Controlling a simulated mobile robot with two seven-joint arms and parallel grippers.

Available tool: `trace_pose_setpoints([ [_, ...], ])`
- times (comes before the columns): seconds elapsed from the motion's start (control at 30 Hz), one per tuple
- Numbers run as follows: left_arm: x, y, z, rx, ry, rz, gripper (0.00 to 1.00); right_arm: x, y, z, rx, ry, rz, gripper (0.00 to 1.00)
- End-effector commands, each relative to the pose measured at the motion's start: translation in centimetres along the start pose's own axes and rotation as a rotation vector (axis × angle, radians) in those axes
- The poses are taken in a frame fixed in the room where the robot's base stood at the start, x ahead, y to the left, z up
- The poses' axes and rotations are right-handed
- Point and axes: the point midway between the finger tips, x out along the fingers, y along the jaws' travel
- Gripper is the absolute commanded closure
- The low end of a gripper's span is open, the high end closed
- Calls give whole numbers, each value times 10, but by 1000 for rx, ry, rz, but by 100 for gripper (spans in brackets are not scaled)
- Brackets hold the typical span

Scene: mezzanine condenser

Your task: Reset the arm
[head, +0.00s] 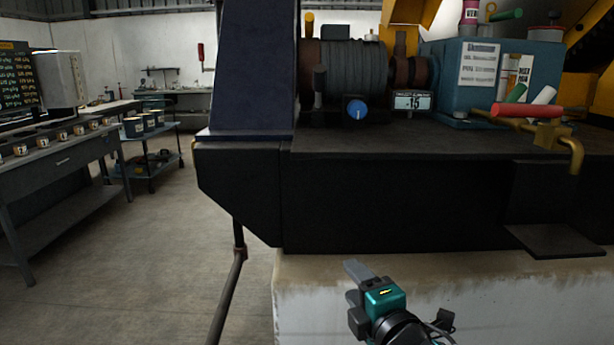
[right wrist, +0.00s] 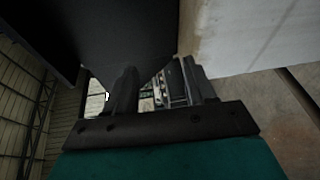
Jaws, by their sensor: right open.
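My right gripper (head: 357,288) shows at the bottom of the head view, in front of a pale block and below the front edge of a black bench. It is open and holds nothing. In the right wrist view its two fingers (right wrist: 160,88) stand apart with an empty gap between them. The dark underside of the bench and the pale block lie close beyond the fingers. I cannot tell whether they touch. My left gripper is not in view.
The black bench (head: 420,200) carries a blue box (head: 480,85), a small display (head: 411,101) and a red-handled brass valve (head: 527,111). The pale block (head: 480,290) stands below it. A grey workbench (head: 60,165) and a cart (head: 150,160) stand left, with clear floor (head: 165,260) between.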

Motion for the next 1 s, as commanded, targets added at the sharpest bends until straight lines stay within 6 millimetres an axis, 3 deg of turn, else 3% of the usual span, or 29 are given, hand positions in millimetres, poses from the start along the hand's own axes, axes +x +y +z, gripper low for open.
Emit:
trace_pose_setpoints([
  [0.03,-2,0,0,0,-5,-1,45,-9,-28,-1,138,0,-50,45],
  [0.2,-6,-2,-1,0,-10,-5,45,-45,-109,0,611,-50,-173,45],
  [0.4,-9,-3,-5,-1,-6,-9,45,-112,-198,2,1136,-204,-283,45],
  [0.5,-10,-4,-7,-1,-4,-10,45,-147,-232,3,1345,-299,-310,45],
  [0.7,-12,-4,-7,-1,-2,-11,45,-194,-268,6,1580,-428,-319,45],
  [1.0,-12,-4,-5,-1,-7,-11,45,-201,-273,6,1620,-451,-316,45],
])
